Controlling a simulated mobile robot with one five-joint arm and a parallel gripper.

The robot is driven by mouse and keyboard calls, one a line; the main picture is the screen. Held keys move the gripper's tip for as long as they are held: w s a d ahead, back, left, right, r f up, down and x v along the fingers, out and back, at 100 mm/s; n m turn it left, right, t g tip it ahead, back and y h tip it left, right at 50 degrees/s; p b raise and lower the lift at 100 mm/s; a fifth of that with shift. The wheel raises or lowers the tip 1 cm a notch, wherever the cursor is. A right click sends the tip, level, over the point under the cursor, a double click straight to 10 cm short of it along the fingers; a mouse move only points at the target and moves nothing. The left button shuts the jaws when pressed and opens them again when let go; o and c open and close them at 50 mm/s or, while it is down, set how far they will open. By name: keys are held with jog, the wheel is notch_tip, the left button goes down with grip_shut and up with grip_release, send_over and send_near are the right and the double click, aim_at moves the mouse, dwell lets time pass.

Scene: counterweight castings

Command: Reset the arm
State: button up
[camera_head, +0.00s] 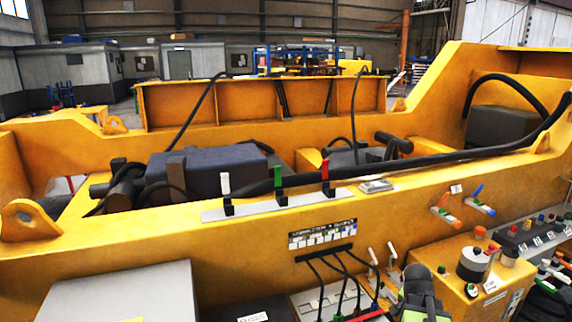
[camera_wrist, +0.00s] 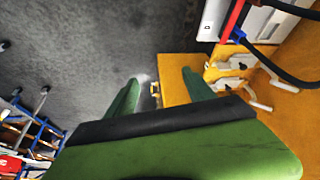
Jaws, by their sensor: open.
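My gripper (camera_wrist: 162,84) is in the wrist view, with its two green fingers spread apart. Nothing is held between them. Beyond the fingers are the grey floor and part of a yellow surface (camera_wrist: 177,93). In the head view, a dark and green part of my arm (camera_head: 420,293) shows at the bottom, right of centre. It is in front of the yellow machine frame (camera_head: 240,248), near two white levers (camera_head: 392,254). The fingertips cannot be made out in the head view.
White, green and red levers (camera_head: 279,183) stand on the frame's top edge. A yellow control box (camera_head: 455,268) with knobs is at the lower right. In the wrist view, white handles (camera_wrist: 232,72) and a black cable (camera_wrist: 285,72) are right; a blue rack (camera_wrist: 38,130) is left.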

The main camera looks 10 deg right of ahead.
jog(key=w+a+f+n+y+b, duration=0.1)
jog(key=w+a+f+n+b, duration=0.15)
jog(key=a, duration=0.65)
jog(key=w+a+f+n+y+b, duration=0.1)
jog(key=w+a+f+n, duration=0.15)
jog(key=a, duration=0.55)
jog(key=s+a+f+n+g+y, duration=0.1)
jog(key=s+a+n, duration=0.2)
jog(key=a, duration=0.3)
jog(key=s+a+f+n+g+b, duration=0.1)
jog(key=s+a+n, duration=0.1)
jog(key=a+n, duration=0.2)
jog(key=a, duration=0.3)
jog(key=shift+s+a+f+y, duration=0.25)
jog(key=shift+s+y, duration=0.15)
jog(key=shift+d, duration=0.15)
